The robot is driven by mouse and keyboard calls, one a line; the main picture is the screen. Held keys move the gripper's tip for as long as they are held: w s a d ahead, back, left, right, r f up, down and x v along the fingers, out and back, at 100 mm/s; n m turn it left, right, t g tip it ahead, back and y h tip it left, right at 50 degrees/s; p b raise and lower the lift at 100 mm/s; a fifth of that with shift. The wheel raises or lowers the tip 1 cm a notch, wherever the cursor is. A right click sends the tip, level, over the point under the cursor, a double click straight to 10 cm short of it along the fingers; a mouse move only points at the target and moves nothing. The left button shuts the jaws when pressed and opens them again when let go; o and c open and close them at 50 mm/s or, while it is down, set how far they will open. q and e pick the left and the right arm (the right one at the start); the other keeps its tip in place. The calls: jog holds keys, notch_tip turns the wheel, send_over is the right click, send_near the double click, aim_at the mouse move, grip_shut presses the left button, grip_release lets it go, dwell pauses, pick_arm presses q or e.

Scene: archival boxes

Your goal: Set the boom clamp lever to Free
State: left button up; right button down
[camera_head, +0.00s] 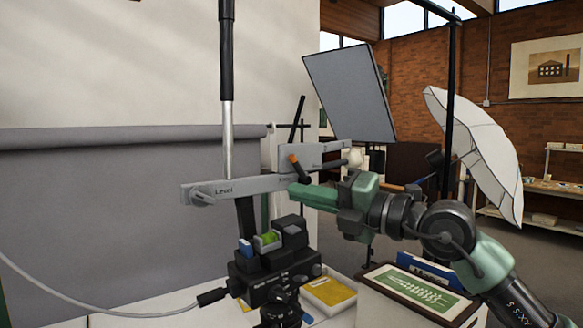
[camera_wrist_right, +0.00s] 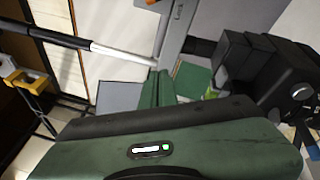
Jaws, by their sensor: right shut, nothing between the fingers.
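A grey boom arm (camera_head: 255,184) crosses the middle of the head view, with small lettering on its face that I cannot fully read. A grey lever (camera_head: 201,197) sits at the boom's left end near a label. My right gripper (camera_head: 294,190) is shut and empty, its green fingertips just below the orange-tipped lever; contact cannot be told. Its shut fingers also show in the right wrist view (camera_wrist_right: 158,88). My left gripper is out of view.
A black device (camera_head: 272,270) with knobs and a cable stands below the boom. A vertical pole (camera_head: 227,120) rises behind it. A grey panel (camera_head: 350,92), a white umbrella (camera_head: 475,150) and a framed green print (camera_head: 420,292) are to the right.

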aim_at(283, 167)
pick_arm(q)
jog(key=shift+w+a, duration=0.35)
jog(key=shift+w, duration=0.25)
pick_arm(e)
jog(key=w+d+r+m+t+h, duration=0.1)
jog(key=w+d+r+t+h, duration=0.1)
jog(key=d+r+h, duration=0.2)
jog(key=shift+w+d, duration=0.35)
jog(key=shift+d, duration=0.15)
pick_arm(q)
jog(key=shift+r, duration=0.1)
pick_arm(e)
jog(key=shift+w, duration=0.1)
jog(key=p+x, duration=0.6)
jog(key=x, duration=0.3)
jog(key=shift+w+a+r, duration=0.1)
jog(key=shift+w+a, duration=0.25)
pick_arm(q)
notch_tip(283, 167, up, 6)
